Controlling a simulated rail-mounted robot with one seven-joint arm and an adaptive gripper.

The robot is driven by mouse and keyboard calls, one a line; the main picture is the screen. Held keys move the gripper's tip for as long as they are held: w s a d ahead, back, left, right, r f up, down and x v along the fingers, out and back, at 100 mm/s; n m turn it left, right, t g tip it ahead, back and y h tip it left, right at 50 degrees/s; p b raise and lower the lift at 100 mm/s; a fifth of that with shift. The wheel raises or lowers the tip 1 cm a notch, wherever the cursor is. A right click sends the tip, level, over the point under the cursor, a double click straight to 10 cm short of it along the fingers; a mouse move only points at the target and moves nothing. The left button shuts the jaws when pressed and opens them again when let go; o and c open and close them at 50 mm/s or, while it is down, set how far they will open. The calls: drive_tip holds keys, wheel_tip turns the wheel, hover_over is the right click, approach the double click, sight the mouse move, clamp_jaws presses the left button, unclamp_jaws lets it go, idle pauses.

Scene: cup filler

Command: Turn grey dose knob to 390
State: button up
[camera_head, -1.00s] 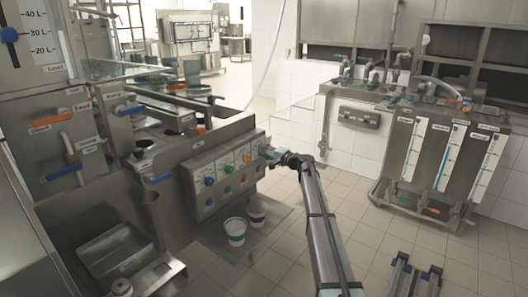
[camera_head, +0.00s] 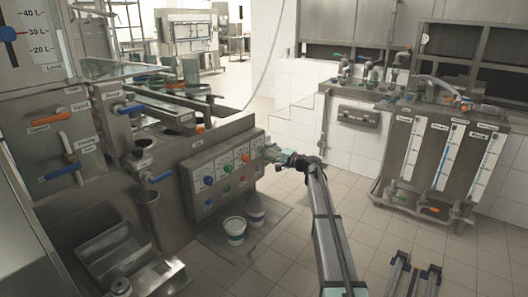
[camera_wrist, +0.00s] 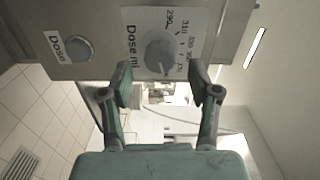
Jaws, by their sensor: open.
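The grey dose knob (camera_wrist: 160,53) sits on a white dial plate marked "Dose ml" (camera_wrist: 128,45) in the wrist view. Numbers such as 290 and 310 curve around it; the rest of the scale and the knob's exact setting are hard to read. My gripper (camera_wrist: 164,88) is open, with its two green-padded fingers apart. The knob lies ahead, between the fingers' directions, and I see no contact. In the head view my gripper (camera_head: 272,153) is at the right end of the control panel (camera_head: 212,208), where the grey knob cannot be made out.
A round grey button (camera_wrist: 77,48) labelled "Dose" is beside the dial. The panel carries blue (camera_head: 208,181), orange and green controls. Two cups (camera_head: 235,230) stand on the floor below the panel.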

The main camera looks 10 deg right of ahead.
drive_tip(key=v, duration=0.8)
drive_tip(key=shift+s+d+r, duration=0.1)
drive_tip(key=s+a+f+n+g+h, duration=0.1)
drive_tip(key=s+a+f+g+h, duration=0.2)
drive_tip(key=s+f, duration=0.9)
drive_tip(key=s+a+f+n+g+h, duration=0.15)
drive_tip(key=s+f+g, duration=0.35)
drive_tip(key=s+f, duration=0.65)
drive_tip(key=s+a+f+n+g+h, duration=0.1)
drive_tip(key=s+a+f+n+g, duration=0.15)
drive_tip(key=s+f, duration=0.9)
drive_tip(key=s+a+f+g+h, duration=0.1)
drive_tip(key=s+f+g, duration=0.1)
drive_tip(key=s+f, duration=0.45)
drive_tip(key=s+f+n+g+h, duration=0.1)
drive_tip(key=s+f+g+h, duration=0.15)
drive_tip(key=s, duration=0.65)
drive_tip(key=s+a+f+g, duration=0.1)
drive_tip(key=s+f+g, duration=0.1)
drive_tip(key=s+f, duration=0.5)
drive_tip(key=s+f+n+g+h, duration=0.15)
drive_tip(key=s+g+h, duration=0.3)
drive_tip(key=s, duration=2.15)
drive_tip(key=w+r+t+p, duration=0.1)
drive_tip(key=w+r+p, duration=0.2)
drive_tip(key=r+p, duration=1.2)
drive_tip(key=shift+w+d+r+n+t+y+p, duration=0.25)
drive_tip(key=shift+w+n+t+y+p, duration=0.15)
drive_tip(key=shift+p, duration=0.8)
